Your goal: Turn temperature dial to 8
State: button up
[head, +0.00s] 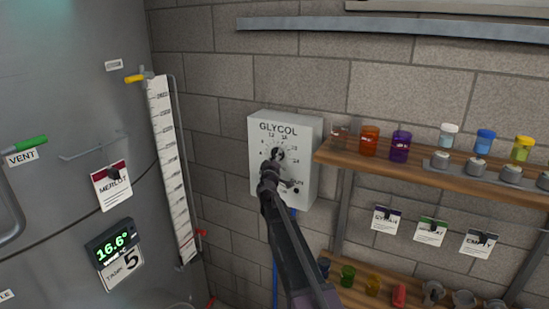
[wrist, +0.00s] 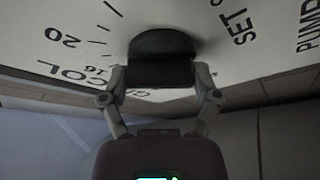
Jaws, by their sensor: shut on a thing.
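The temperature dial is a dark round knob (wrist: 162,50) on the white box marked GLYCOL (head: 262,128), which hangs on the block wall. Printed numbers ring the knob; 20 and 16 can be read in the wrist view, beside the words SET and PUMP. My gripper (wrist: 162,82) is shut on the knob, one finger on each side of it. In the head view my gripper (head: 276,158) and arm cover the knob and part of the scale. I cannot tell which number the knob points to.
Wooden shelves (head: 430,178) with coloured jars stand close at the right of the box. A steel tank (head: 60,130) with a level gauge (head: 168,150) and a 16.6° display (head: 112,244) is at the left. A blue pipe (head: 275,270) runs below the box.

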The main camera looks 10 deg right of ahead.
jog(key=shift+r+n+p, duration=0.1)
jog(key=shift+n+p, duration=0.3)
jog(key=shift+n, duration=0.3)
jog(key=shift+n+g+y+p, duration=0.6)
jog(key=shift+n+y+p, duration=0.45)
jog(key=shift+n, duration=1.05)
jog(key=shift+w+n+g+p, duration=0.1)
jog(key=shift+n+g+p, duration=0.6)
jog(key=shift+n+p, duration=0.7)
jog(key=shift+n, duration=0.6)
jog(key=o, duration=1)
jog(key=shift+c, duration=0.2)
jog(key=shift+m+t+b, duration=0.7)
jog(key=shift+m+b, duration=0.9)
jog(key=shift+m, duration=0.5)
jog(key=shift+f+m+t+h+b, duration=0.25)
jog(key=shift+m+h+b, duration=0.25)
jog(key=shift+m, duration=0.5)
